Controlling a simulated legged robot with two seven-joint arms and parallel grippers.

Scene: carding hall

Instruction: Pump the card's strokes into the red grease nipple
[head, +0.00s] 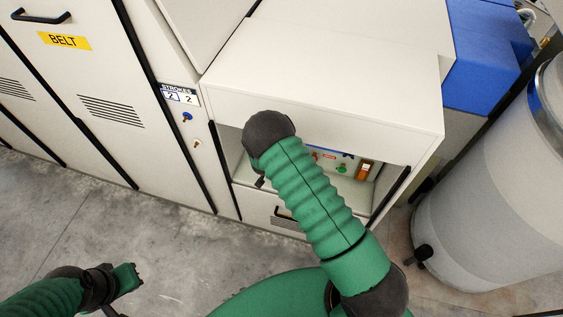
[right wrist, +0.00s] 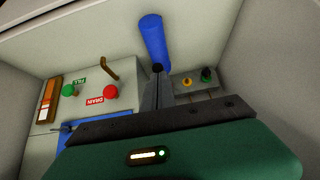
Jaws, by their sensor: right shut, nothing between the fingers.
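The strokes card (head: 180,95) is on the cabinet post and appears to show two 2s. A blue fitting (head: 187,117) and a yellowish one (head: 197,143) sit below it. I cannot make out a red grease nipple. In the right wrist view, a blue handle (right wrist: 152,40) with a dark end stands just beyond my right gripper (right wrist: 157,75), which is shut and empty; whether they touch is unclear. In the head view my arm hides most of that gripper inside the recess. My left gripper (head: 125,283) is low at the left, away from the machine; its jaws are unclear.
The recess panel has a red DRAIN knob (right wrist: 110,91), a green FILL knob (right wrist: 69,92), a level gauge (right wrist: 47,100), and yellow (right wrist: 187,82) and dark (right wrist: 206,75) fittings. The recess walls are close. A grey drum (head: 490,180) stands right; bare floor (head: 100,215) lies left.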

